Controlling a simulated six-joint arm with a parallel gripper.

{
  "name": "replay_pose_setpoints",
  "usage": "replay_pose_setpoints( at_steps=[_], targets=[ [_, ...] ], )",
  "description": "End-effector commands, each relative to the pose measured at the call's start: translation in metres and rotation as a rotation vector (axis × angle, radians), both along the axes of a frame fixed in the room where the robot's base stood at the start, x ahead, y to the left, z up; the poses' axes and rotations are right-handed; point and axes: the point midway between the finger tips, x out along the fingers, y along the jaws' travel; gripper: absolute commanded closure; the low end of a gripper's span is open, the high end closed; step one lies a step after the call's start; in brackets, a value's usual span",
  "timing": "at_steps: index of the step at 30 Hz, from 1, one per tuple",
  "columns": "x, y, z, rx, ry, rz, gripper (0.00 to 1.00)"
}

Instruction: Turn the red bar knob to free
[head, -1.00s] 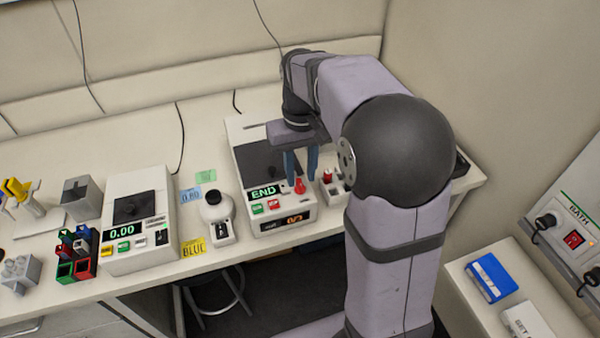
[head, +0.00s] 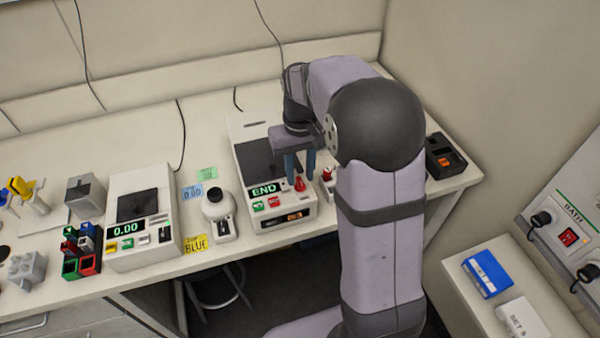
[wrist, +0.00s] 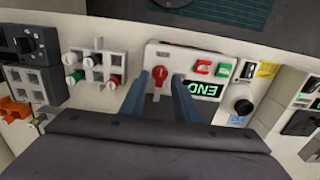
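The red bar knob (head: 299,185) sits on the front right of the white shaker unit (head: 247,133), beside its green END display (head: 264,190). In the wrist view the red knob (wrist: 160,76) stands on a white panel, its bar roughly upright in the picture. My gripper (head: 300,178) points down over the knob with two blue fingers apart. In the wrist view my gripper (wrist: 160,78) shows one finger on each side of the knob, with visible gaps. I cannot tell whether the tips reach down to its height. The knob's position marks are too small to read.
Green and red buttons (wrist: 213,68) lie beside the knob. A rack with red-capped pieces (wrist: 97,68) stands close by on the other side. A black box (head: 444,157) sits at the bench's right end.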

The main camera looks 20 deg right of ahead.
Motion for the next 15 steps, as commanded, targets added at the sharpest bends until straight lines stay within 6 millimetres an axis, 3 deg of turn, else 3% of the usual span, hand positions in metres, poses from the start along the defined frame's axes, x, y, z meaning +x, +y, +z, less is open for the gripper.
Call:
replay_pose_setpoints(
  at_steps=[6, 14, 15],
  targets=[
    [0.000, 0.000, -0.013, 0.000, 0.001, 0.000, 0.71],
    [0.000, 0.000, -0.014, 0.000, -0.001, 0.000, 0.71],
    [0.000, 0.000, -0.014, 0.000, -0.001, 0.000, 0.76]
  ],
)
